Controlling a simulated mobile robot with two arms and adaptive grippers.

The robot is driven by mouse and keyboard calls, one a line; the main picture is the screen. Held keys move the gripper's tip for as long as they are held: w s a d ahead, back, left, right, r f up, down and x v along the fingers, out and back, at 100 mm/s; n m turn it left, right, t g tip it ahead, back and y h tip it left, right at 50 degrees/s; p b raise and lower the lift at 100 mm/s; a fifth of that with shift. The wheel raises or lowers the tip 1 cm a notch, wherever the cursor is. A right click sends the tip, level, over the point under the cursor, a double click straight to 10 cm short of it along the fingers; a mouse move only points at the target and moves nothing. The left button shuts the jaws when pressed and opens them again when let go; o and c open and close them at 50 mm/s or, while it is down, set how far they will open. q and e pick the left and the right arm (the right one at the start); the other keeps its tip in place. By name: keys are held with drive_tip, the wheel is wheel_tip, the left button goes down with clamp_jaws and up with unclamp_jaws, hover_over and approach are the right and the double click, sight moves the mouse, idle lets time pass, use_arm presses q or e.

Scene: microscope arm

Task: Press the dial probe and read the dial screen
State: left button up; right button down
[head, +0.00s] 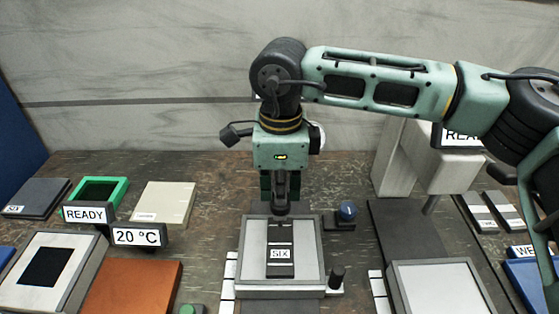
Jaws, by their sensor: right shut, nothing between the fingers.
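My right gripper (280,207) points straight down, shut and empty, at the back edge of a grey square stage (308,240). A dark slide marked SIX (281,262) lies on the stage just in front of the fingertips; I cannot tell whether they touch it. To the right, a pale stand (396,160) carries a head with a thin dark probe (430,205) pointing down over a dark base. A screen (458,136) on that head shows "REA", the rest hidden behind my right arm. My left gripper is out of view.
Signs READY (85,213) and 20 °C (138,236) stand at left near a green-framed tray (120,190), a beige block (164,203) and a brown plate (130,288). A blue knob (347,211) and a dark knob (337,277) flank the stage's right side. A wall closes the back.

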drive_tip(key=shift+s+f, duration=0.2)
drive_tip(key=shift+f, duration=0.1)
drive_tip(key=shift+w+r+p, duration=0.15)
drive_tip(key=shift+r+p, duration=0.4)
drive_tip(key=shift+r, duration=0.35)
drive_tip(key=shift+r+p, duration=1.05)
drive_tip(key=shift+r, duration=1.2)
drive_tip(key=shift+r, duration=0.15)
wheel_tip(320, 180, up, 12)
